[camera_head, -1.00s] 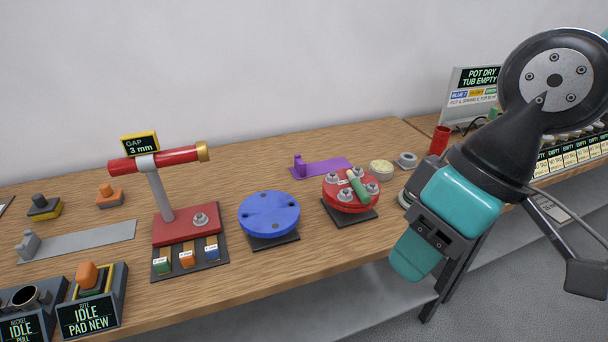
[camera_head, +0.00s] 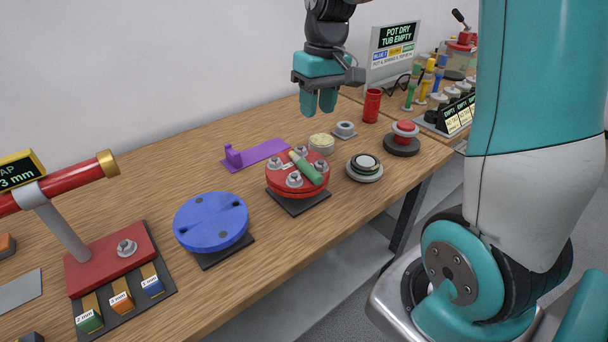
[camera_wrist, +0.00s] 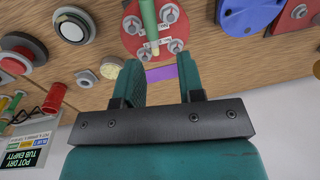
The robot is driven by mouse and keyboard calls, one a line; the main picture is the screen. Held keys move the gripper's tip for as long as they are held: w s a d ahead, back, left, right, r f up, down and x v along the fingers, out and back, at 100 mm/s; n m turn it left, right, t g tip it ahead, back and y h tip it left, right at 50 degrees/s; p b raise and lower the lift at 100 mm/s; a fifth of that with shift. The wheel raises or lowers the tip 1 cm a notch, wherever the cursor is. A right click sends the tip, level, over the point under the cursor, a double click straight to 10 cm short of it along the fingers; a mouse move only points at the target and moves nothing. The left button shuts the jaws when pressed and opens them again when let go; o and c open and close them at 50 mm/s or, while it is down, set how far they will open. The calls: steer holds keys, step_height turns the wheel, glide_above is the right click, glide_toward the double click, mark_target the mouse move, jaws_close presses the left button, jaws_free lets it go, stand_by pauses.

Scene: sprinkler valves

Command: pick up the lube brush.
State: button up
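A green-handled tool with a pale end, which looks like the lube brush (camera_head: 306,167), lies across the top of a round red flange (camera_head: 281,187) with several bolts and nuts. It also shows at the top of the wrist view (camera_wrist: 149,14), where its upper end is cut off. My gripper (camera_head: 318,104) hangs over the back of the bench, fingers pointing down, well above and apart from the brush. In the wrist view my gripper (camera_wrist: 160,75) has a clear gap between its teal fingers, with nothing held.
A cream-topped round tub (camera_head: 321,143), a grey nut-like part (camera_head: 345,129) and a red cup (camera_head: 372,105) stand behind the flange. A blue disc (camera_head: 211,222) and purple strip (camera_head: 258,155) are left. A red button (camera_head: 404,133) and round pad (camera_head: 365,166) are right.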

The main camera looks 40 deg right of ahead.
step_height(320, 180, down, 2)
steer(key=d, duration=0.3)
steer(key=p, duration=0.2)
glide_above(317, 172)
steer(key=shift+m, duration=0.4)
steer(key=f, duration=1)
steer(key=shift+s+d, duration=0.1)
steer(key=shift+d, duration=0.1)
steer(key=shift+a+f+p, duration=0.15)
steer(key=shift+f+p, duration=0.15)
steer(key=shift+f, duration=1.25)
steer(key=shift+a+f+p, duration=0.1)
steer(key=shift+f+p, duration=0.2)
steer(key=shift+f, duration=1.2)
steer(key=c, duration=0.6)
steer(key=shift+r, duration=0.1)
steer(key=shift+c, duration=0.3)
step_height(317, 172, up, 20)
steer(key=b, duration=0.2)
